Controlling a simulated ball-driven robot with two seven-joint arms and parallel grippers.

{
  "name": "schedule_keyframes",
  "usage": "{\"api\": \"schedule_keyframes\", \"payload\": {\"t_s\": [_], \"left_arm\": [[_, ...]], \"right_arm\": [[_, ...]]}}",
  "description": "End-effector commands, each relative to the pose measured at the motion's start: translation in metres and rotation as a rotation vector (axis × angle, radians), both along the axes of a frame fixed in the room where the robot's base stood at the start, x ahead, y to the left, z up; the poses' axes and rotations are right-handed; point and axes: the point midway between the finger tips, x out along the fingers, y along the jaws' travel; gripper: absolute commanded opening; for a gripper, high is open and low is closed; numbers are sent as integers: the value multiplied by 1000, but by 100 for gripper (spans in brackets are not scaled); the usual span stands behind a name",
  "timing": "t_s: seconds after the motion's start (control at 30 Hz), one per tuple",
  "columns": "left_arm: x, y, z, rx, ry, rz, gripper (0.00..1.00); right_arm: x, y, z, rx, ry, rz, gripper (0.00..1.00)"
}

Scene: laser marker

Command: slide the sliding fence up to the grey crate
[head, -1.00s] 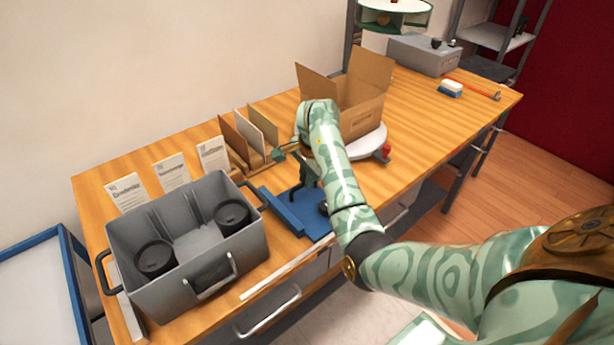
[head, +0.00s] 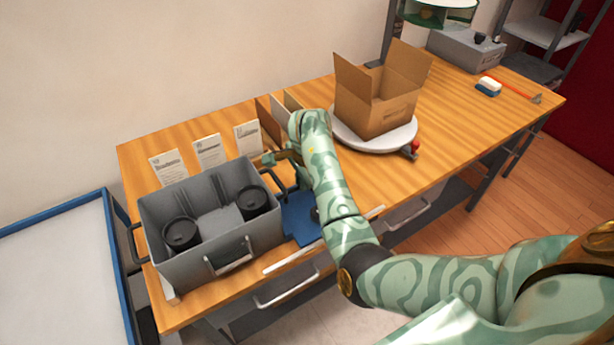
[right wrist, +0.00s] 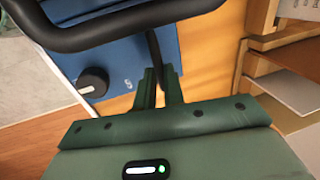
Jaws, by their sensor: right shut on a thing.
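The grey crate (head: 225,247) stands on the left part of the table with two black cylinders inside. A blue base (head: 303,217) lies just right of it, partly behind my arm. My right gripper (right wrist: 160,78) is shut on a narrow dark part at the fence, close to the handle. It is also in the head view (head: 267,158). Any gap between fence and crate is hidden. My left gripper is out of view.
Printed cards (head: 210,151) stand behind the crate, and upright panels (head: 270,120) stand behind my gripper. An open cardboard box (head: 375,108) sits on a white turntable (head: 345,137) to the right.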

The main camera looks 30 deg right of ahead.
Motion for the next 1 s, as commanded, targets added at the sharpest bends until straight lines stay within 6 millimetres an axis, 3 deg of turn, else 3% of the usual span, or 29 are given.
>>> {"api": "schedule_keyframes", "payload": {"t_s": [0.03, 0.07, 0.1, 0.13, 0.47, 0.57, 1.0], "left_arm": [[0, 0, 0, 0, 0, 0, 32], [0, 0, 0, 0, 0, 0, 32], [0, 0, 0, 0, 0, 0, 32], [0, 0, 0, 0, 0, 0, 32], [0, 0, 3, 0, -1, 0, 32], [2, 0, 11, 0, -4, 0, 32], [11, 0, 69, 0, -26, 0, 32]], "right_arm": [[0, 3, -1, 9, 3, 2, 0], [0, 3, -1, 9, 3, 2, 19], [0, 3, -1, 7, 3, 3, 30], [0, 2, -1, 8, 3, 2, 33], [-1, 0, 5, 3, 0, 1, 33], [-3, 0, 20, 1, -1, -1, 33], [-25, -2, 133, 2, -2, 0, 33]]}}
